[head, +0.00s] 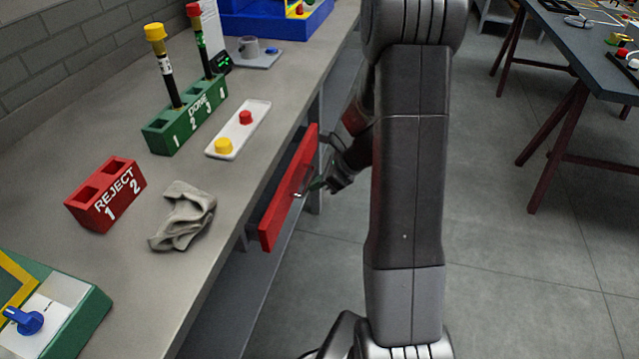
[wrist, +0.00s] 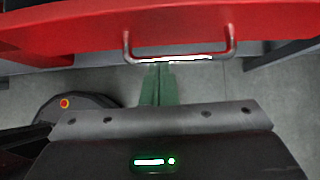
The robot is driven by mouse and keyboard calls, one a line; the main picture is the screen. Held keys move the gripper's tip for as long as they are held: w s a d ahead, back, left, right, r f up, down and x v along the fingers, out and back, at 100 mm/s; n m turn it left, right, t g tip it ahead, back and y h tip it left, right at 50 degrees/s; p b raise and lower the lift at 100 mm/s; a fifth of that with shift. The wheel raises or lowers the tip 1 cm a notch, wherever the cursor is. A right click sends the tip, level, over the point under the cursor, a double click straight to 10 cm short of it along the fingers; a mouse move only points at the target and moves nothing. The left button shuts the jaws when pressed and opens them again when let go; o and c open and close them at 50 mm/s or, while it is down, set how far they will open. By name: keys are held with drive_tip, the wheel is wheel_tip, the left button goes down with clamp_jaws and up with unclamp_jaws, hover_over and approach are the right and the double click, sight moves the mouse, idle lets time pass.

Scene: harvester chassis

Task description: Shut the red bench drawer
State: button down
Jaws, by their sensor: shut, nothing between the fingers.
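The red bench drawer (head: 285,190) stands partly open under the bench top, its dark inside showing between its front and the bench. Its red front (wrist: 60,35) crosses the top of the wrist view, with a metal bar handle (wrist: 180,58) on it. My gripper (head: 316,185) is at the handle, in front of the drawer front. In the wrist view my gripper's green fingers (wrist: 158,75) are together, with their tips at the handle bar. I cannot tell whether they touch it. Nothing shows between the fingers. My arm hides part of the space beside the drawer.
The grey bench top (head: 150,270) holds a green DONE rack (head: 185,125), a red REJECT rack (head: 105,195), a grey cloth (head: 183,215) and a white tray (head: 238,130) with red and yellow caps. Open floor (head: 520,270) lies right of my arm, before a dark table (head: 590,60).

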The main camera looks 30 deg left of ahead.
sight(294, 187)
drive_tip(key=a, duration=0.2)
drive_tip(key=s+a+p, duration=0.1)
drive_tip(key=a, duration=0.1)
drive_tip(key=d+f+p+v, duration=0.1)
drive_tip(key=v, duration=1.2)
drive_tip(key=shift+w+d, duration=0.3)
drive_tip(key=shift+d, duration=0.25)
drive_tip(key=shift+f, duration=0.2)
